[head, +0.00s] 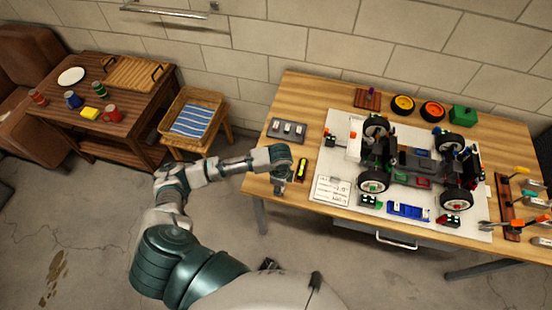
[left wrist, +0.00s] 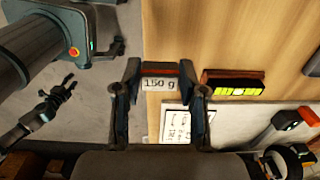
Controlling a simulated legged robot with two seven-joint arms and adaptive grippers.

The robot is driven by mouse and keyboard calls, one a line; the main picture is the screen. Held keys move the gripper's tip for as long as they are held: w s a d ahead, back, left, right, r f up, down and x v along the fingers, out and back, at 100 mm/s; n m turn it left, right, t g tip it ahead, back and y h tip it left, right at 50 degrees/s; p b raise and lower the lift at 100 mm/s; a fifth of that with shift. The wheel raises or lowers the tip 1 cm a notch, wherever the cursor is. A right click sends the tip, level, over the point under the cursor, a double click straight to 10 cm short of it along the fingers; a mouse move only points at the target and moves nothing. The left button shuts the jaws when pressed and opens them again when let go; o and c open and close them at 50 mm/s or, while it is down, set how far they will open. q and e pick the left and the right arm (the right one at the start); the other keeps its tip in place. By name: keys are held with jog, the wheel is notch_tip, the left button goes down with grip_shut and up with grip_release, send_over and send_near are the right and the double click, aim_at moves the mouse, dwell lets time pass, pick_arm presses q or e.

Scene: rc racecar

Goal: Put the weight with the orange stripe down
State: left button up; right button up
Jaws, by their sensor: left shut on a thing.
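The weight (left wrist: 160,78) shows in the left wrist view as a dark block with an orange stripe along its top and a "150 g" label. My left gripper (left wrist: 160,100) is shut on it, one finger on each side. In the head view my left gripper (head: 279,189) is at the left edge of the wooden table (head: 325,95); the weight is hard to make out there. I cannot tell whether the weight touches the tabletop. My right gripper (left wrist: 66,86) shows at the left of the left wrist view, its fingers apart and empty, over the floor.
A grey tray with small weights (head: 287,130) lies behind my left gripper. The racecar chassis (head: 415,163) stands on a white mat (head: 335,160).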

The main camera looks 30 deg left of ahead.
pick_arm(q)
jog(key=w+a, duration=0.2)
jog(key=a, duration=0.1)
jog(key=w+a, duration=0.3)
jog(key=w+a+f+b, duration=0.1)
jog(key=w+a, duration=0.2)
jog(key=shift+w+a+f, duration=0.1)
jog(key=shift+w+a, duration=0.15)
jog(key=shift+w+a+f, duration=0.1)
jog(key=shift+a, duration=0.15)
jog(key=shift+a+f, duration=0.1)
jog(key=shift+f, duration=0.2)
jog(key=shift+d+f, duration=0.2)
jog(key=shift+f, duration=1.2)
jog(key=shift+d, duration=0.15)
jog(key=o, duration=1.2)
jog(key=shift+c, duration=0.2)
jog(key=shift+o, duration=0.4)
jog(key=shift+a, duration=0.2)
pick_arm(e)
jog(key=w, duration=0.3)
jog(key=shift+a+r, duration=0.2)
jog(key=shift+r, duration=0.15)
